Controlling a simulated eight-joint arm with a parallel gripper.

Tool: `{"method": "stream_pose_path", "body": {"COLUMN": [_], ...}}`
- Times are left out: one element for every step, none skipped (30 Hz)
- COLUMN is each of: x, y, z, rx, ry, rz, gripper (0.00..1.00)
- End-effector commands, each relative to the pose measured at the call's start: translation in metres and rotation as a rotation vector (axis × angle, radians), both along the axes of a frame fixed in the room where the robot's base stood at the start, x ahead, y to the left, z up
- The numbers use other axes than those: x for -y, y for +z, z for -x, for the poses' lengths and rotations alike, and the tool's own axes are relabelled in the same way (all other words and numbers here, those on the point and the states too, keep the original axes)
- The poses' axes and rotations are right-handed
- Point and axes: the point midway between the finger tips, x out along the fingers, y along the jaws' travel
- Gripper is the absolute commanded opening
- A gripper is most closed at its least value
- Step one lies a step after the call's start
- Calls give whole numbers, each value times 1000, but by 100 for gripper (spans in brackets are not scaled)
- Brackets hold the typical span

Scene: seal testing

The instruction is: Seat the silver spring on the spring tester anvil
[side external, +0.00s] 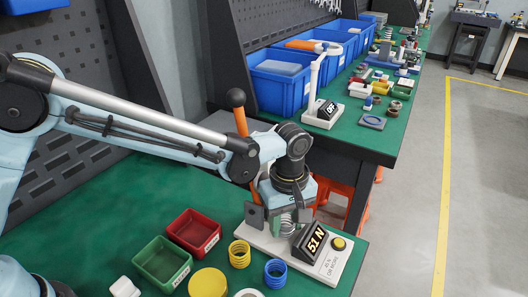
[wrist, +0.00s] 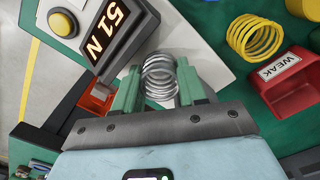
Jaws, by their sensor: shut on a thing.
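My gripper (side external: 287,216) points down over the spring tester (side external: 325,264). It is shut on the silver spring (side external: 287,227), with the coils between its two fingers. In the wrist view the silver spring (wrist: 160,77) stands between the green fingertips. The tester has a white base, an orange post (side external: 241,122) with a dark ball on top, and a display (side external: 312,242) reading 51 N. The display also shows in the wrist view (wrist: 108,35). The anvil is hidden by the spring and gripper, so I cannot tell whether the spring touches it.
A yellow spring (side external: 239,254) and a blue spring (side external: 275,273) stand left of the tester. A red bin (side external: 194,232) and a green bin (side external: 161,263) are further left. The yellow button (side external: 339,243) is beside the display. The orange post stands close to my gripper.

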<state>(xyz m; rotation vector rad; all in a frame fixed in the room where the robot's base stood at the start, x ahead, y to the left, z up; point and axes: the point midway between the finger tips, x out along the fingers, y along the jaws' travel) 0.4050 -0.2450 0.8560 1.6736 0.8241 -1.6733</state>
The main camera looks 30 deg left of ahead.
Motion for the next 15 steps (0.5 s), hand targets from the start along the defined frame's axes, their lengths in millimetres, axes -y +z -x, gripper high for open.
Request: {"method": "stream_pose_path", "body": {"x": [0, 0, 0, 0, 0, 0, 0, 0, 0, 0, 0, 0, 0, 0, 0], "y": [0, 0, 0, 0, 0, 0, -1, -1, -2, -2, -3, -3, -4, -4, -5], "z": [0, 0, 0, 0, 0, 0, 0, 0, 0, 0, 0, 0, 0, 0, 0], "rx": [0, 0, 0, 0, 0, 0, 0, 0, 0, 0, 0, 0, 0, 0, 0], "ry": [0, 0, 0, 0, 0, 0, 0, 0, 0, 0, 0, 0, 0, 0, 0], "rz": [0, 0, 0, 0, 0, 0, 0, 0, 0, 0, 0, 0, 0, 0, 0], "gripper": [6, 6, 6, 6, 6, 6, 6, 6, 6, 6, 6, 6, 6, 6, 6]}}
